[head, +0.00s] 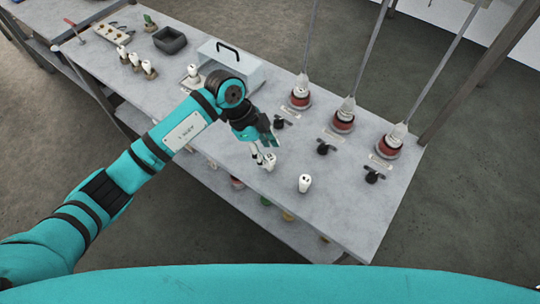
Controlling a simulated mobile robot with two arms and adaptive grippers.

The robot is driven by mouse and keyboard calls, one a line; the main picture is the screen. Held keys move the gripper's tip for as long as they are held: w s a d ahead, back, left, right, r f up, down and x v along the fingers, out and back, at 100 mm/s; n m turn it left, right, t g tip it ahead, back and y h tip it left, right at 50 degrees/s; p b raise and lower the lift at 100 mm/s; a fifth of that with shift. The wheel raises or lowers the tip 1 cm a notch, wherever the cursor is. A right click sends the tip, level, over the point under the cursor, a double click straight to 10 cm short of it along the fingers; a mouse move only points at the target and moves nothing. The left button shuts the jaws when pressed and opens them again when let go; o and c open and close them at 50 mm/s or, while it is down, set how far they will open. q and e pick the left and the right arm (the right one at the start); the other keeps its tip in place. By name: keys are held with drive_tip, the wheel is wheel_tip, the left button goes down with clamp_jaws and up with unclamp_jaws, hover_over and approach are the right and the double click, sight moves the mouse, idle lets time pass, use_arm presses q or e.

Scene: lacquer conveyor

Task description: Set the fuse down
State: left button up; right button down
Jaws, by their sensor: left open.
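A small white fuse-like block (305,184) with a dark mark near its top stands upright on the grey table (335,225), near the front edge. My left gripper (264,157) points down over the table, to the left of this block and apart from it. The gripper is open. A pale shape sits right at its fingertips, close to the tabletop; it is too small to tell whether it is part of the fingers or another white piece. My right gripper is not in view.
Three red-and-white round fittings (343,121) with rods and black knobs (326,147) stand along the back right. A grey box with a black handle (232,67), a dark tray (170,41) and several white pieces (133,60) are at the left. The right front of the table is clear.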

use_arm(q)
drive_tip(key=b+v, duration=0.1)
drive_tip(key=v, duration=0.7)
drive_tip(key=shift+a+r, duration=0.25)
drive_tip(key=shift+r, duration=0.15)
